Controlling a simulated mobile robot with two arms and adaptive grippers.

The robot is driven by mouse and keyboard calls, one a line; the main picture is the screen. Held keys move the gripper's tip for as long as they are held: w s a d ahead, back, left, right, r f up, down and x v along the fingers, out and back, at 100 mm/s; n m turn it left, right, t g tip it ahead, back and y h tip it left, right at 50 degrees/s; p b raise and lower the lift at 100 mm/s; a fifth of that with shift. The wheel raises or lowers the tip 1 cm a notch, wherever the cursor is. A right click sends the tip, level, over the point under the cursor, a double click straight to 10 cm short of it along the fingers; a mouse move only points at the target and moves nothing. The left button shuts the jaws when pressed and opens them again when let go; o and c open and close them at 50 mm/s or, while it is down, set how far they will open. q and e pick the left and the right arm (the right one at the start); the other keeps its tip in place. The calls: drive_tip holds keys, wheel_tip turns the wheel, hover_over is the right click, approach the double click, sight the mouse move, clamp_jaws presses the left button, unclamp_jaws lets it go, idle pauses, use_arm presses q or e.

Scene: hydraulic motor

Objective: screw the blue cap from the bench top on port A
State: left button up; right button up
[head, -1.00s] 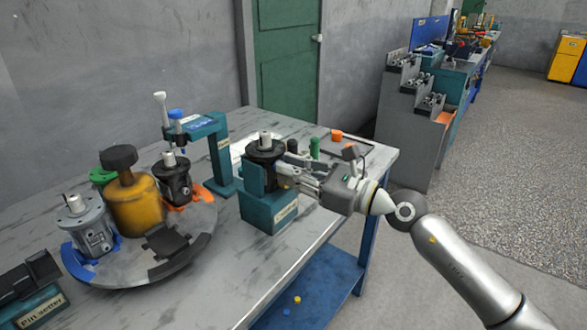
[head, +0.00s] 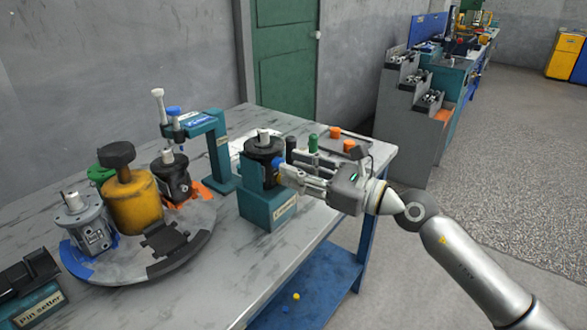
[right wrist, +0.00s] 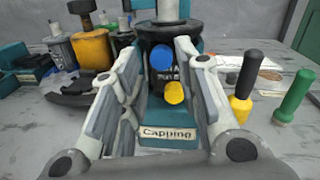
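A dark motor (head: 264,150) stands upright in the teal capping fixture (head: 268,208). In the right wrist view the blue cap (right wrist: 162,57) sits at the side of the motor (right wrist: 176,38), with a yellow cap (right wrist: 174,93) below it. The blue cap also shows at the motor's right side in the head view (head: 277,164). My right gripper (right wrist: 162,50) is open, its fingers on either side of the blue cap with gaps showing. It reaches in from the right in the head view (head: 283,172). Port letters are not readable. My left gripper is not in view.
A turntable (head: 150,265) with several motors and a yellow cylinder is at left. A teal press (head: 218,150) stands behind. Green (head: 313,144) and yellow-handled (right wrist: 241,95) tools stand near the fixture. Small yellow and blue pieces (head: 296,296) lie on the lower shelf.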

drive_tip(key=shift+v, duration=0.9)
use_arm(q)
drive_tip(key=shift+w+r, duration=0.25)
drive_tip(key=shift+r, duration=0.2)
use_arm(e)
drive_tip(key=o, duration=0.6)
drive_tip(key=shift+c, duration=0.2)
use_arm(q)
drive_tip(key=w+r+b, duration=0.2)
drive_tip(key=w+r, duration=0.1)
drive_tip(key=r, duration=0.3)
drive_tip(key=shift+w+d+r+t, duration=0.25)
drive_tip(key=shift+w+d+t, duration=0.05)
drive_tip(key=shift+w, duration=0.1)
use_arm(e)
drive_tip(key=shift+v, duration=2.95)
drive_tip(key=shift+s+r, duration=0.1)
drive_tip(key=shift+s, duration=0.15)
drive_tip(key=v, duration=1.1)
drive_tip(key=shift+s+d, duration=0.2)
drive_tip(key=shift+d, duration=0.15)
